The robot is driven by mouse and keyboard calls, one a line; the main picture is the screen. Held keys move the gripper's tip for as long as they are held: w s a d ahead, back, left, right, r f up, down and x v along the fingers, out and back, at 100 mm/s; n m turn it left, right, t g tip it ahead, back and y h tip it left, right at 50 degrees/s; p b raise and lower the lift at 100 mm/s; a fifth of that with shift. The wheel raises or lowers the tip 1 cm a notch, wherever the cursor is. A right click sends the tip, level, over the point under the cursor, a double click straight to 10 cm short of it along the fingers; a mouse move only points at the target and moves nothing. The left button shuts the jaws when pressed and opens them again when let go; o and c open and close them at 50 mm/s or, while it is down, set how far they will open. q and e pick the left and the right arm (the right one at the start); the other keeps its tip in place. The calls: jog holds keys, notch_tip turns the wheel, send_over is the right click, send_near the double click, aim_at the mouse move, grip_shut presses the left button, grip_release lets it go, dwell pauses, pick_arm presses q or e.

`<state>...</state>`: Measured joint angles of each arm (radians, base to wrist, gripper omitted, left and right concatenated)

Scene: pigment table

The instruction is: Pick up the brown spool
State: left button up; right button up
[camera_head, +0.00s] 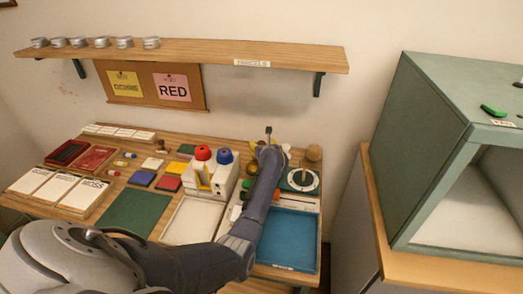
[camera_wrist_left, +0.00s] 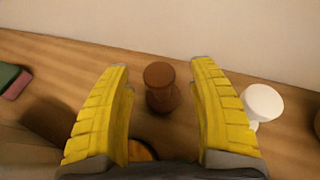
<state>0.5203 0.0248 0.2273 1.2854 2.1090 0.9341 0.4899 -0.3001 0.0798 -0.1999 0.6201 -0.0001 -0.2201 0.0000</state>
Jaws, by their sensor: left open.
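The brown spool (camera_wrist_left: 161,88) stands upright on the wooden table in the left wrist view, with a round top and a narrower waist. My left gripper (camera_wrist_left: 159,64) is open, with one yellow finger on each side of the spool. Gaps show between the spool and both fingers. In the head view my left gripper (camera_head: 266,152) is at the back of the table, right of the red and blue knobs. I cannot make out the spool there; my arm seems to cover it. My right gripper is not in view.
A white round-topped piece (camera_wrist_left: 263,102) stands just right of the right finger. An orange-yellow round thing (camera_wrist_left: 140,150) lies below the fingers. A white dial (camera_head: 302,180), a blue tray (camera_head: 290,240) and a white box with coloured knobs (camera_head: 205,180) flank my arm.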

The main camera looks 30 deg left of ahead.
pick_arm(q)
jog(key=shift+w+a+f, duration=0.3)
jog(key=shift+w+a, duration=0.15)
grip_shut()
dwell(0.3)
